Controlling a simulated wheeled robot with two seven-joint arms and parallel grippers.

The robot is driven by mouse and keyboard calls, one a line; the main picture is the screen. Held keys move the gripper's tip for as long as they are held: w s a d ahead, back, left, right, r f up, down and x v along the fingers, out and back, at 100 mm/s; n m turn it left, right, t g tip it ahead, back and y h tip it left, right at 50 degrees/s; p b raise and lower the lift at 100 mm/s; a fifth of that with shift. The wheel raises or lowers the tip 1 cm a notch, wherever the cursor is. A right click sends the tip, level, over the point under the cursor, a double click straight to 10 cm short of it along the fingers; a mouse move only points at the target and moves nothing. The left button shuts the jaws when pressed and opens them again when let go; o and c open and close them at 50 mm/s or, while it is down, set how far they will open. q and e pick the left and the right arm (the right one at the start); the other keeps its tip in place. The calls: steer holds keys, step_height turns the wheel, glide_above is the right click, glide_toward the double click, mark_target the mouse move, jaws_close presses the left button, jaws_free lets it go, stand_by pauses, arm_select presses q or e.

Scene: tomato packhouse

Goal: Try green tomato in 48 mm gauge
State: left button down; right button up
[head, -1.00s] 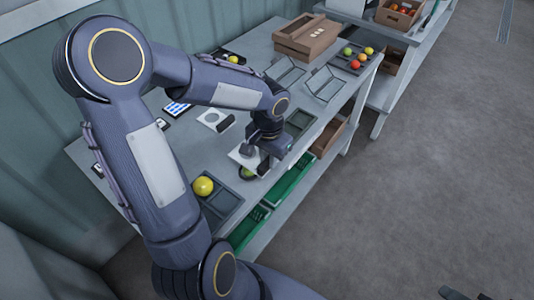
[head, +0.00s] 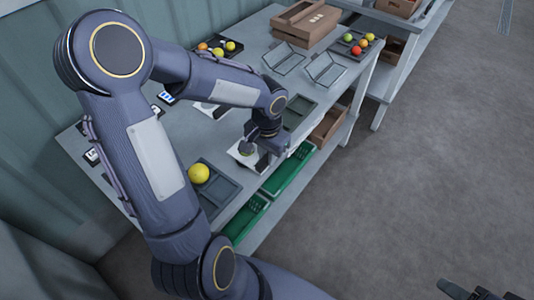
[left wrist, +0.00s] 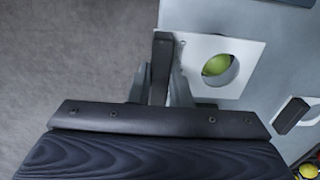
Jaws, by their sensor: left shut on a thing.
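The green tomato (left wrist: 216,64) shows through the round hole of a white gauge plate (left wrist: 242,52) in the left wrist view. In the head view the plate (head: 241,159) is at the front of the bench. My left gripper (left wrist: 161,88) is shut on the plate's dark handle block (left wrist: 162,55). The gauge's size mark is not readable. My right gripper (head: 476,291) only just shows at the lower right edge, its jaws unclear.
A dark tray (head: 227,187) with a yellow tomato (head: 198,173) lies left of the gauge. Another gauge (left wrist: 292,108) lies nearby. Green crates (head: 290,172) stand below the bench's front edge. Wooden boxes (head: 305,22) and a tray of tomatoes (head: 356,42) are farther back.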

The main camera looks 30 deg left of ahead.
arm_select(q)
steer(key=shift+f+b, duration=1.55)
steer(key=shift+f, duration=0.15)
stand_by(0.7)
steer(key=shift+r, duration=0.15)
stand_by(1.0)
steer(key=shift+r+p, duration=3.1)
steer(key=shift+r, duration=0.65)
